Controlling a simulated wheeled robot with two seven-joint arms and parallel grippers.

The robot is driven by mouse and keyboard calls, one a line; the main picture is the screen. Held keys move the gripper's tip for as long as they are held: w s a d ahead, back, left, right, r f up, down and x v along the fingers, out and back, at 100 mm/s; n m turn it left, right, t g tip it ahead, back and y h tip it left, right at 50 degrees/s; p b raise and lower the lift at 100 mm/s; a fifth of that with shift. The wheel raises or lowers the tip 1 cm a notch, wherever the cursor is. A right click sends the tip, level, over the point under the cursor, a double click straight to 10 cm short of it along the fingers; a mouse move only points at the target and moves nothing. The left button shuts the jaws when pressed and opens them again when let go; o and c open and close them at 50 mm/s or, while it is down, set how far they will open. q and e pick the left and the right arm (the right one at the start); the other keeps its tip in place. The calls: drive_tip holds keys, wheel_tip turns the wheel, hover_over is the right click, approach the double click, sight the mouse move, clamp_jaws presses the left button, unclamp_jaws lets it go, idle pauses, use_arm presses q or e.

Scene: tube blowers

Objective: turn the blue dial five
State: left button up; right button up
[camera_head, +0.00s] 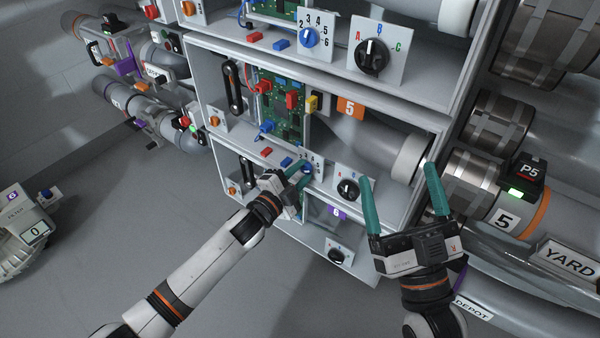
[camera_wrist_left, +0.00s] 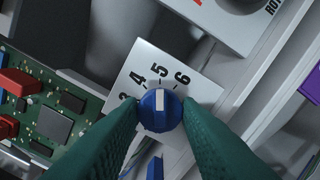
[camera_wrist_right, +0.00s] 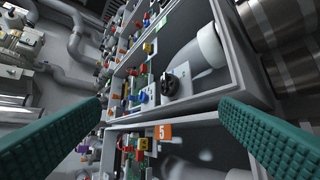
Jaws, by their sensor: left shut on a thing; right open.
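The blue dial (camera_wrist_left: 160,110) sits on a white plate (camera_wrist_left: 193,89) with black numbers; 4, 5 and 6 read clearly in the left wrist view. Its white pointer mark points up toward the 5. My left gripper (camera_wrist_left: 160,118) is shut on the dial, one green finger on each side. In the head view my left gripper (camera_head: 300,173) reaches the dial in the middle bay and largely covers it. My right gripper (camera_head: 402,205) is open and empty in front of the bay's right side; its spread fingers also show in the right wrist view (camera_wrist_right: 160,115).
A black dial (camera_head: 348,189) is right of the blue one. An upper bay holds another blue dial (camera_head: 309,37) and a black dial (camera_head: 371,57). An orange 5 label (camera_head: 351,107) marks the shelf edge. A green circuit board (camera_head: 284,110) stands at left. Large pipes (camera_head: 480,175) line the right.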

use_arm(q)
drive_tip(key=shift+f, duration=0.1)
drive_tip(key=o, duration=1)
drive_tip(key=p+v, duration=0.2)
drive_tip(key=v, duration=0.2)
drive_tip(key=shift+s+a, duration=0.2)
drive_tip(key=shift+s, duration=0.1)
drive_tip(key=p, duration=0.2)
approach(303, 171)
drive_tip(key=shift+v, duration=1.6)
use_arm(e)
wheel_tip(303, 171, down, 13)
drive_tip(key=w+d+g+h, duration=0.1)
drive_tip(key=g+h, duration=0.2)
drive_tip(key=g, duration=0.6)
drive_tip(key=shift+w+d+r+g, duration=0.2)
drive_tip(key=shift+d+g, duration=0.1)
drive_tip(key=shift+d, duration=0.05)
